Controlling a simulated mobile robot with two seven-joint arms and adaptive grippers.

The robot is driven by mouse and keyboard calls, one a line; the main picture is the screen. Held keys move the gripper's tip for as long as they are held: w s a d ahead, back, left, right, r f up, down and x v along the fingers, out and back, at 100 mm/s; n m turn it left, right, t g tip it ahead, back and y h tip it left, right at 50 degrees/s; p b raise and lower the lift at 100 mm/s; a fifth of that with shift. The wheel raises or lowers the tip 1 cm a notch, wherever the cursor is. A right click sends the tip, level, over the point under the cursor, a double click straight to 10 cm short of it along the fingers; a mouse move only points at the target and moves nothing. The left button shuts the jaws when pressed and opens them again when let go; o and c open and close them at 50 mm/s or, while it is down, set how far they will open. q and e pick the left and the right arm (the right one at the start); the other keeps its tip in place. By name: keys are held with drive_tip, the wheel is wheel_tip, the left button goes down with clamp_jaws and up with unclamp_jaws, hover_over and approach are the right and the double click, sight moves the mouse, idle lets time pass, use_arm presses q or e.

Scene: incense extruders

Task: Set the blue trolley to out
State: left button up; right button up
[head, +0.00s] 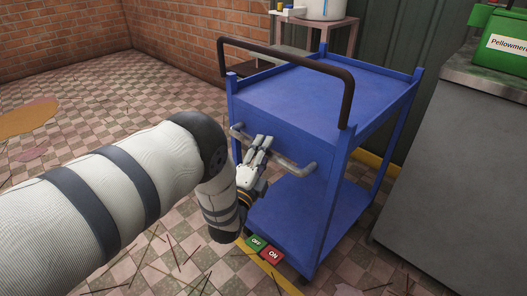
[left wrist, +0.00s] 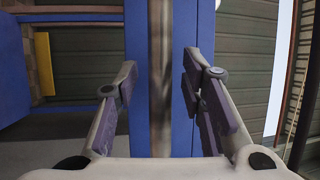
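The blue trolley (head: 290,105) stands right of centre in the head view. It has a dark brown push handle (head: 290,59) on top and a grey bar (head: 285,152) across its near side. My left gripper (head: 263,143) is at this bar. In the left wrist view the bar (left wrist: 162,80) runs upright between the fingers of my left gripper (left wrist: 160,85), with gaps showing on both sides. The gripper is open. A green OFF pedal (head: 256,243) and a red ON pedal (head: 272,254) sit low at the trolley's near side. My right gripper is not in view.
A grey cabinet (head: 455,170) stands to the right, with a green Pellowmere-type box (head: 500,42) on it. A small table (head: 345,32) with a white pot (head: 322,8) stands behind the trolley. Thin sticks litter the tiled floor (head: 90,120); the left side has free room.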

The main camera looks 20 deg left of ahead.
use_arm(q)
drive_tip(key=s+f, duration=0.2)
drive_tip(key=s, duration=0.9)
drive_tip(key=shift+s+d, duration=0.3)
drive_tip(key=shift+s, duration=0.1)
drive_tip(key=shift+f, duration=0.1)
